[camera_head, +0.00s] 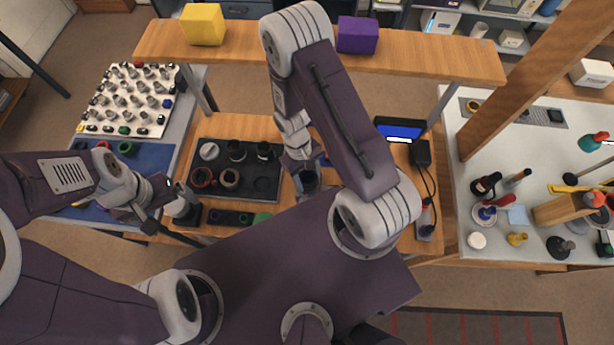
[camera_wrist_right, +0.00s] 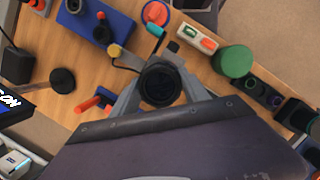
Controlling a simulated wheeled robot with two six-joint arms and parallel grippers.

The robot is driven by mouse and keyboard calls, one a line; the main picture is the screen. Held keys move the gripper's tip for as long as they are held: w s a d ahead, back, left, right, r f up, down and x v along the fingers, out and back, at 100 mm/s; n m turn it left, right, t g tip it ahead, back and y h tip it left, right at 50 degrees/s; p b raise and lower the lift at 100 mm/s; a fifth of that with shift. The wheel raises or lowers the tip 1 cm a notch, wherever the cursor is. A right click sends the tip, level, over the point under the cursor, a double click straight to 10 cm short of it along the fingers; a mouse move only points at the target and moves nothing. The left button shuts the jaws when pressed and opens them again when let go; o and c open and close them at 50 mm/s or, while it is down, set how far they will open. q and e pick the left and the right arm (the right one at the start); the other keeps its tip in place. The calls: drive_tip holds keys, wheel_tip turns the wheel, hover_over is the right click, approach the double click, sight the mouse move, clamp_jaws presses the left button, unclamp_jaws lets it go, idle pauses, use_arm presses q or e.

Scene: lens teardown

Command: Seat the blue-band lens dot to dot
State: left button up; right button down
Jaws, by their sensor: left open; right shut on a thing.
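My right gripper (camera_head: 306,190) is shut on a dark round barrel (camera_wrist_right: 161,84), seen end-on between its fingers in the right wrist view. In the head view the barrel (camera_head: 309,181) is partly covered by my right arm. No blue band or dot can be made out on it. My left gripper (camera_head: 163,207) is open at the left end of the work table, left of the dark tray (camera_head: 262,188). Small ringed lens parts sit in a black strip holder (camera_head: 231,218); one of them (camera_head: 215,215) looks bluish. Dots are too small to see.
The tray holds several barrels, one with a red ring (camera_head: 203,178). A wooden shelf (camera_head: 280,60) spans the back.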

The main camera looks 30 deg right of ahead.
drive_tip(key=shift+f, duration=0.15)
drive_tip(key=shift+f+b, duration=0.2)
drive_tip(key=shift+b, duration=0.1)
drive_tip(key=shift+f, duration=0.1)
idle(0.6)
drive_tip(key=shift+d+f, duration=0.1)
drive_tip(key=shift+f, duration=0.1)
drive_tip(key=shift+f+b, duration=0.2)
drive_tip(key=shift+b, duration=0.15)
idle(0.3)
